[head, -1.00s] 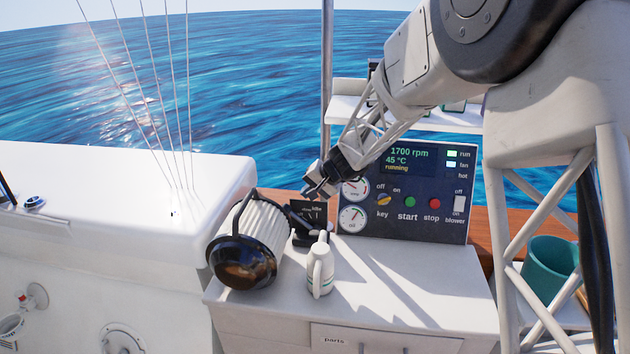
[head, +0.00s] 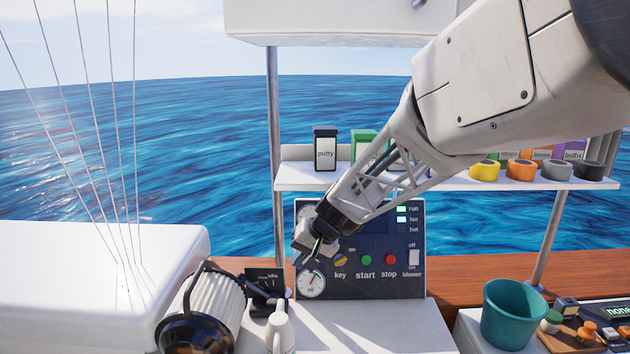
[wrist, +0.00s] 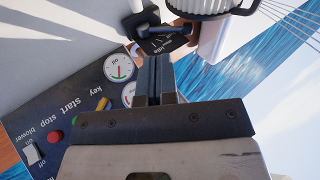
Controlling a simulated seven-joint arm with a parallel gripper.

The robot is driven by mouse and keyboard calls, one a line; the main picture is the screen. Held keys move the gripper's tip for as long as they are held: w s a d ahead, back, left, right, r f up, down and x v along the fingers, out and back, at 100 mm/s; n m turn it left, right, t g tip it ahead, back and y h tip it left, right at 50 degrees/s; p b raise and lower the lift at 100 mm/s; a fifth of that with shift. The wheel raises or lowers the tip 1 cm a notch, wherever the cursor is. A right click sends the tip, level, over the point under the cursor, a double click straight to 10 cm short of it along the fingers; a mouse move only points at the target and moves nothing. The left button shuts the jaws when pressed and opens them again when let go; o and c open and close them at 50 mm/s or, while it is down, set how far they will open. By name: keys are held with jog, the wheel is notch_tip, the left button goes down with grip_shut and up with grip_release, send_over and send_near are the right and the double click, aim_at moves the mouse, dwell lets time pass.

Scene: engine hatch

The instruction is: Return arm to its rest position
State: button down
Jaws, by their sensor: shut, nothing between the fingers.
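My gripper (head: 310,252) is in front of the left part of the engine panel (head: 375,285) in the head view, hiding part of its display and a gauge. It is shut and empty. In the wrist view its two fingers (wrist: 154,80) are together, and nothing is between them. The panel's oil gauge, key, start and stop controls and blower switch show beside them in the wrist view (wrist: 60,110). The lit run and fan lamps show in the head view.
A shelf (head: 450,183) with putty and tape rolls is behind my arm. A teal bucket (head: 508,315) stands at right.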

jog(key=s+d+r+h, duration=0.1)
jog(key=s+d+h, duration=0.1)
jog(key=s+d, duration=0.5)
jog(key=s+d+r+h, duration=0.1)
jog(key=s+d, duration=0.6)
jog(key=s, duration=0.8)
jog(key=s+d+r+h, duration=0.2)
jog(key=s+d+h, duration=0.1)
jog(key=s+d, duration=0.5)
jog(key=s, duration=0.3)
jog(key=shift+s+t+h, duration=0.35)
jog(key=shift+t+h, duration=0.05)
